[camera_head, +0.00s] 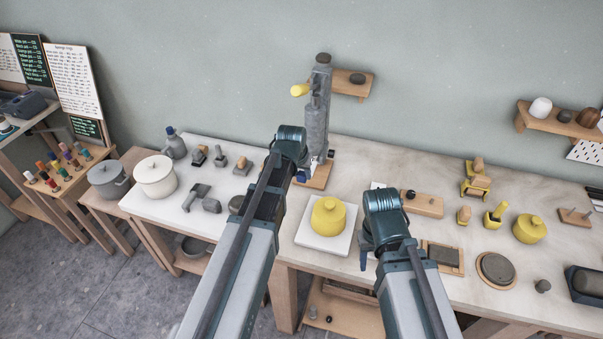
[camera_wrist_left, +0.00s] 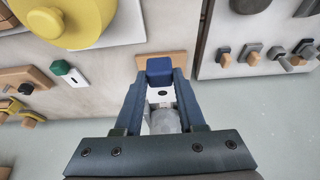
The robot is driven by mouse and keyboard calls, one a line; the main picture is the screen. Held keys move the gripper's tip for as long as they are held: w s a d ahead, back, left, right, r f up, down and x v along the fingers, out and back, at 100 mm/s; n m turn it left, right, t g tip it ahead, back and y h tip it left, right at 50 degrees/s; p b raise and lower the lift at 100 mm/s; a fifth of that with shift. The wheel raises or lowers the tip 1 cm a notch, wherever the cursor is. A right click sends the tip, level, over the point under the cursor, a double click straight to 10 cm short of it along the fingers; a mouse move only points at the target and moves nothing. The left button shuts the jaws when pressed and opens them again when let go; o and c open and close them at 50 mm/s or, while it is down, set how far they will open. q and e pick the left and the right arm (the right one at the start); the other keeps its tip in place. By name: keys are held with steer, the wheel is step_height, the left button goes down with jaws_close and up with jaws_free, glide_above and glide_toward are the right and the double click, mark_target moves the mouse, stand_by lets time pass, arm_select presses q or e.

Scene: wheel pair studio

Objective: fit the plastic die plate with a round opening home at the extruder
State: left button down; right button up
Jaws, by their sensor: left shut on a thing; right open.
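The extruder (camera_head: 318,115) is a tall grey upright with a yellow handle, on a wooden base at the back of the bench. My left gripper (camera_head: 301,176) is at its lower end. In the left wrist view my left gripper (camera_wrist_left: 160,80) is shut on the die plate's blue tab (camera_wrist_left: 160,66). The die plate's white part (camera_wrist_left: 160,94), with a dark round opening, lies between the fingers, close to the grey barrel. I cannot tell whether it is seated. My right gripper (camera_head: 364,262) is open, above the bench's front edge, apart from the extruder.
A yellow lidded pot (camera_head: 328,217) stands on a white board between my arms. A green-tabbed plate (camera_wrist_left: 68,72) lies on the bench. Stamps and a white pot (camera_head: 155,176) stand left.

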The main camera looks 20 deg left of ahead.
arm_select(q)
steer(key=shift+w, duration=0.2)
steer(key=shift+w, duration=1.3)
steer(key=shift+w, duration=0.15)
stand_by(0.4)
steer(key=shift+w+d, duration=0.1)
steer(key=shift+w, duration=1.25)
steer(key=shift+w, duration=0.25)
steer(key=shift+w, duration=0.85)
steer(key=shift+c, duration=2.1)
jaws_free()
